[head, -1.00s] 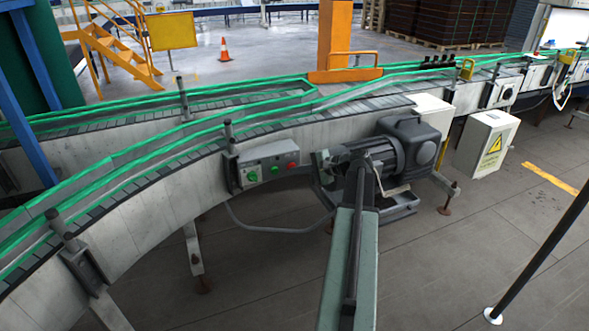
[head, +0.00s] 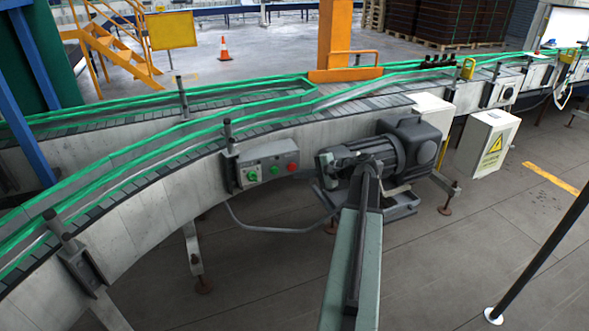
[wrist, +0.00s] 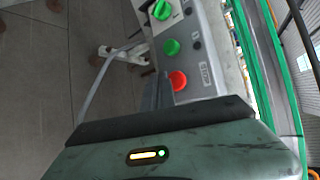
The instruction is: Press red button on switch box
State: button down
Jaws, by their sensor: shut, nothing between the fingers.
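The grey switch box (head: 262,160) is mounted on the near side wall of the curved conveyor. Its red button (head: 292,167) is at the right end, with two green buttons to the left. In the wrist view the box (wrist: 208,52) runs down from the top, with the red button (wrist: 178,81) lowest, beside a STOP label. My gripper (wrist: 157,88) shows as dark fingers just left of and below the red button, shut and empty. Whether it touches the box cannot be told. In the head view my gripper is not clearly separable from the motor.
A dark motor (head: 410,145) stands right of the box, behind my arm. A bent grey pipe (head: 270,226) runs below the box. Green guide rails (head: 150,150) line the conveyor top. A white warning-sign cabinet (head: 487,143) stands farther right. The floor in front is largely open.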

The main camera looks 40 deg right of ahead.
jog(key=s, duration=0.1)
jog(key=s+a, duration=0.1)
jog(key=s, duration=0.2)
jog(key=shift+s+a, duration=0.1)
jog(key=shift+a, duration=0.3)
dwell(0.4)
jog(key=w+a+r+n+g+y+p, duration=0.15)
jog(key=w+a, duration=0.35)
jog(key=a, duration=0.6)
jog(key=w+a+n+g+y+p, duration=0.25)
jog(key=w+a, duration=0.25)
jog(key=a, duration=0.5)
jog(key=w+a+r+n+g+y+p, duration=0.1)
jog(key=w+a+n, duration=0.3)
jog(key=a, duration=0.7)
jog(key=s+a+f+n+g+h+p, duration=0.2)
jog(key=s+a+f+n+g+h, duration=0.15)
jog(key=a, duration=0.75)
jog(key=s+a+f+n+g+h+p, duration=0.2)
jog(key=s+a+n+g+p, duration=0.15)
jog(key=a, duration=0.65)
jog(key=s+d+f+n+h+b, duration=0.1)
jog(key=s+d+n+h, duration=0.1)
jog(key=d, duration=0.5)
jog(key=shift+s+f+n+h, duration=0.3)
jog(key=shift+n+h, duration=0.3)
jog(key=shift+h, duration=0.15)
